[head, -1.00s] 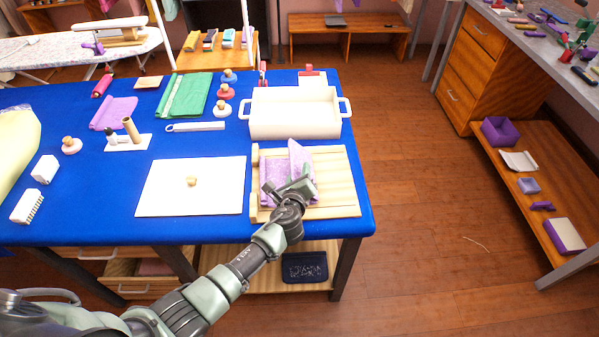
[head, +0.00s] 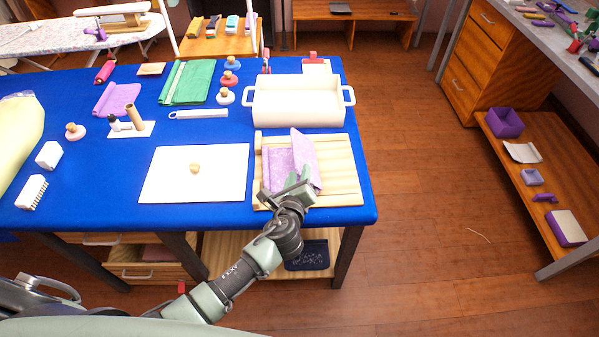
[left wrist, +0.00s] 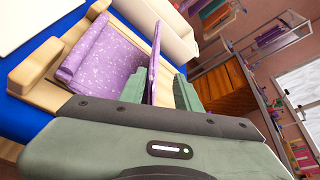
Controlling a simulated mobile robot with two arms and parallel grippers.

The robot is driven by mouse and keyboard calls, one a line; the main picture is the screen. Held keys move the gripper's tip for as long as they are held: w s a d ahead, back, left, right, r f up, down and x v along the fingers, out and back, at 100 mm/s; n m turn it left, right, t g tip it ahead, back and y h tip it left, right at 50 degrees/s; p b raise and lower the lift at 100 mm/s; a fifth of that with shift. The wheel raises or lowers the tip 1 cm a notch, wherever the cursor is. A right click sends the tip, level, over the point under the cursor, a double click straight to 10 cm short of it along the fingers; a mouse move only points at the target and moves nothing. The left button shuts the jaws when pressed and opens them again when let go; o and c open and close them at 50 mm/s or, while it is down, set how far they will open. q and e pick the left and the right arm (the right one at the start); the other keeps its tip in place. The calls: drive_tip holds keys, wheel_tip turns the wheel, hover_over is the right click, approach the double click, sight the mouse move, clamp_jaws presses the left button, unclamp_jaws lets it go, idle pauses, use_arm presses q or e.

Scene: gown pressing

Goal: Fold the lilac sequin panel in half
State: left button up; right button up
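The lilac sequin panel (head: 278,168) lies on a pale wooden board (head: 343,178) at the table's front right corner. Its left part is flat, with a thicker rolled-looking left edge. Its right part stands up as a steep flap (head: 305,160). The panel also shows in the left wrist view (left wrist: 108,52), with the flap (left wrist: 154,62) seen nearly edge-on. My left gripper (head: 287,187) is at the panel's near side. In the left wrist view its fingers (left wrist: 160,93) stand either side of the flap, with a gap on the right. My right gripper is out of view.
A white bin (head: 298,108) with handles stands just behind the board. A white flat board (head: 160,175) lies to the left. Round knobbed weights, green cloth (head: 190,82) and a tool stand (head: 130,128) sit farther left.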

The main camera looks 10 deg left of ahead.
use_arm(q)
drive_tip(key=a+p+v, duration=0.1)
drive_tip(key=p+v, duration=0.2)
drive_tip(key=v, duration=0.6)
drive_tip(key=shift+d+p, duration=0.35)
idle(0.4)
idle(0.4)
